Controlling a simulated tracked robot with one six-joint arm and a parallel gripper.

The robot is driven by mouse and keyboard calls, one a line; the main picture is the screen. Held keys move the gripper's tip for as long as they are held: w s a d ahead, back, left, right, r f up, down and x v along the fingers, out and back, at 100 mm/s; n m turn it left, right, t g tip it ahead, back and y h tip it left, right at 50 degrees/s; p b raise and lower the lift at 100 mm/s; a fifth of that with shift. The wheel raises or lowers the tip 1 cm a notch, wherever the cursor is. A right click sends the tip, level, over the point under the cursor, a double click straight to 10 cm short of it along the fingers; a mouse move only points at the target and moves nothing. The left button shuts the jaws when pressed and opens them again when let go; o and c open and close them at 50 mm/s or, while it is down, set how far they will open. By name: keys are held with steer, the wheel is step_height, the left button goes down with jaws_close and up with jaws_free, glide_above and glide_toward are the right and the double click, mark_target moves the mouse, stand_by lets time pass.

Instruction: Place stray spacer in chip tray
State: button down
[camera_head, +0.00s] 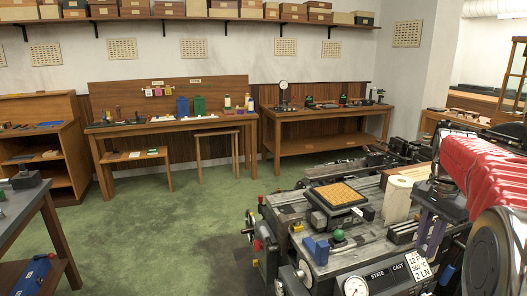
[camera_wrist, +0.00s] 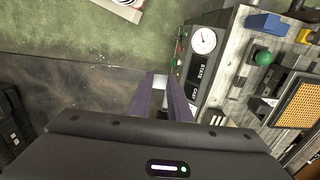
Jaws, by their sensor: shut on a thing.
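My gripper (camera_head: 430,250) is at the right of the head view, its two purple-grey fingers pointing down beside the front of the caster. In the wrist view the fingers (camera_wrist: 160,90) are closed around a small pale grey piece, which looks like the spacer (camera_wrist: 159,81), at their tips. It is above the dark floor patch, left of the caster's front panel in that view. The spacer cannot be made out clearly in the head view. I cannot tell for sure which thing is the chip tray.
The caster (camera_head: 375,240) carries a tan-topped block (camera_head: 338,194), a blue block (camera_head: 318,251), a green knob (camera_head: 338,235), a pale roll (camera_head: 397,198) and a gauge (camera_head: 355,286). Workbenches (camera_head: 160,126) line the back wall. Green floor (camera_head: 150,230) is open at left.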

steer(key=shift+w+d+f+n, duration=0.1)
steer(key=shift+w+d+n, duration=0.15)
steer(key=shift+w+n, duration=0.35)
steer(key=w+a+f+n, duration=0.5)
steer(key=a+f+n, duration=0.35)
steer(key=f, duration=0.35)
steer(key=a+f+n, duration=0.2)
steer(key=a+f, duration=0.2)
steer(key=a, duration=0.4)
steer(key=s+a+f+n, duration=0.1)
steer(key=a+f, duration=0.3)
steer(key=a, duration=0.4)
steer(key=shift+s+a+n, duration=0.15)
steer(key=shift+a+n, duration=0.15)
steer(key=shift+n, duration=0.45)
steer(key=w+r+m, duration=0.1)
steer(key=w+r, duration=0.2)
steer(key=r, duration=0.5)
steer(key=w+r+m, duration=0.2)
steer(key=w+r, duration=0.2)
steer(key=r, duration=0.4)
steer(key=shift+w, duration=0.25)
